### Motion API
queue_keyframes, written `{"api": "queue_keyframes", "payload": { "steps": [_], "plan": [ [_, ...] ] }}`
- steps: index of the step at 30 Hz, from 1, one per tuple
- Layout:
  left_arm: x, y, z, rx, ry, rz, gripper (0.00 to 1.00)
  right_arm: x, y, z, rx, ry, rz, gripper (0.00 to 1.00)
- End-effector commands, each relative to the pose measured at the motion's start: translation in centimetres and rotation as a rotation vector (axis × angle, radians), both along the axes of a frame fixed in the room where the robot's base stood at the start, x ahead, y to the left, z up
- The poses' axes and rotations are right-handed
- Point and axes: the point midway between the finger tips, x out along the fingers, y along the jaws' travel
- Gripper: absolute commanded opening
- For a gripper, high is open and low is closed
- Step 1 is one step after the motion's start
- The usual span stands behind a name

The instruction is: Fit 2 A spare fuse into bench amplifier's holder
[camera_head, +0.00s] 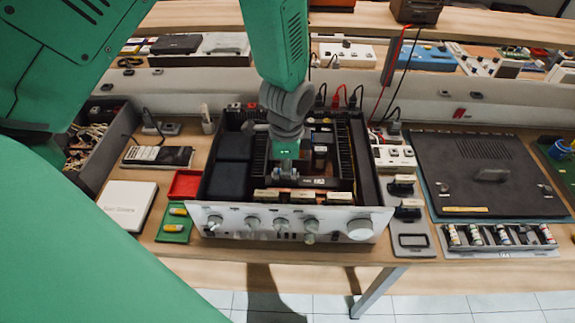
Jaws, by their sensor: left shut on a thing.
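The bench amplifier (287,227) stands open on the bench, its silver knobbed front panel toward me and its dark inside uncovered. My left gripper (285,178) reaches down from above into the amplifier, near the middle of the chassis. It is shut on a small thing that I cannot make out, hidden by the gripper. The fuse holder cannot be told apart among the inner parts. A green tray (165,236) left of the amplifier holds small yellow pieces (176,228), too small to identify. A red tray (185,183) behind it looks empty. My right gripper is not in view.
A box of cables (99,147), a multimeter (157,157) and a white box (127,205) lie at left. A dark cover panel (478,165) and a rack of small cylinders (500,237) lie at right. The chassis walls closely surround my left gripper.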

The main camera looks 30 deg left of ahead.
Motion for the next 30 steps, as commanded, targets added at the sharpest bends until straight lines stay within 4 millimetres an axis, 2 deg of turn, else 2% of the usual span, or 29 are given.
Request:
{"api": "queue_keyframes", "payload": {
  "steps": [30],
  "plan": [
    [0.0,0.0,-1.0,0.000,0.001,0.001,0.00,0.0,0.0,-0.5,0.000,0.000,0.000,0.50]
  ]
}}
